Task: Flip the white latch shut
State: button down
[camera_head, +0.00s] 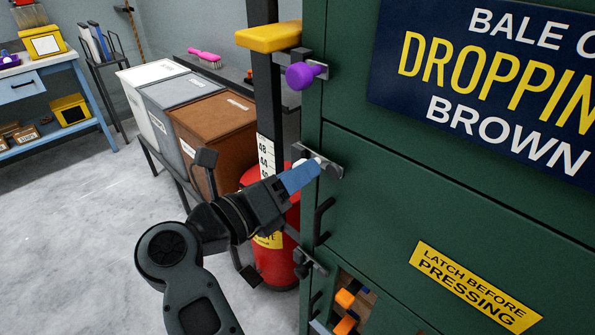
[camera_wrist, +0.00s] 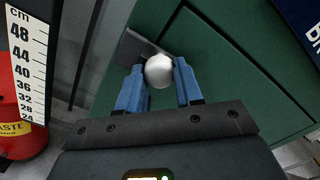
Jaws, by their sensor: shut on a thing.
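The white latch has a round white knob (camera_wrist: 158,71) on a grey metal plate (camera_head: 331,169) at the left edge of the green machine front. My gripper (camera_head: 312,172) reaches it from the left, with its blue fingers at the plate. In the wrist view the two blue fingers (camera_wrist: 160,84) stand on either side of the knob and are shut on it. In the head view the fingers hide most of the knob. The latch's hinge side is partly hidden.
A purple-knobbed latch (camera_head: 301,76) sits above, below a yellow block (camera_head: 268,37). Black handles (camera_head: 322,220) and an orange knob (camera_head: 345,298) are lower down. A red bin (camera_head: 275,262) stands behind my gripper. The floor at left is clear.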

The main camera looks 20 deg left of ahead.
jog(key=c, duration=0.8)
grip_release()
jog(key=shift+o, duration=0.2)
jog(key=b+v, duration=0.2)
jog(key=v, duration=0.5)
jog(key=shift+s+a, duration=0.15)
jog(key=shift+s, duration=0.2)
